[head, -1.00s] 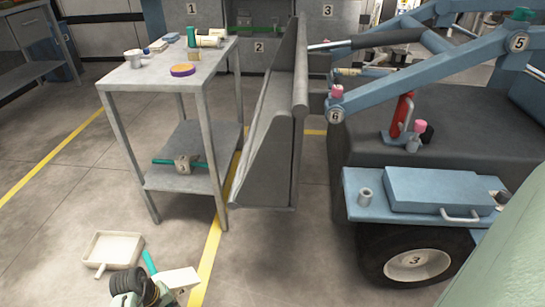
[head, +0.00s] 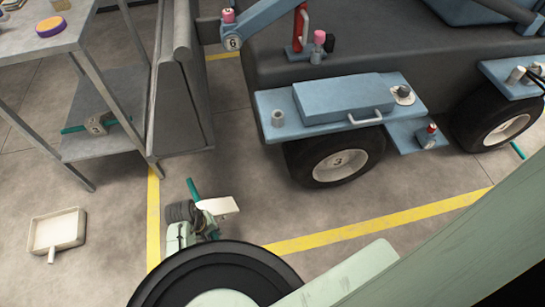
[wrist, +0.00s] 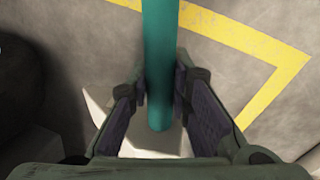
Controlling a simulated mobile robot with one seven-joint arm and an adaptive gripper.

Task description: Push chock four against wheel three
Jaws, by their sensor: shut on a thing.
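Wheel three (head: 335,163) is a black tyre with a pale hub marked 3, under the blue machine in the head view. Chock four (head: 220,206) is a cream block with a teal handle (head: 193,189); its number is not readable here. My gripper (head: 206,216) is shut on the teal handle, to the lower left of wheel three, with clear floor between chock and tyre. In the wrist view, the teal handle (wrist: 160,60) runs between the finger pads of my gripper (wrist: 160,85). The cream block shows below, partly hidden by the fingers.
A grey cart (head: 90,75) stands at left, with another teal-handled chock (head: 96,124) on its lower shelf. A cream dustpan (head: 57,230) lies on the floor. A yellow line (head: 380,222) crosses the floor before the machine. A blue step (head: 330,128) overhangs wheel three.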

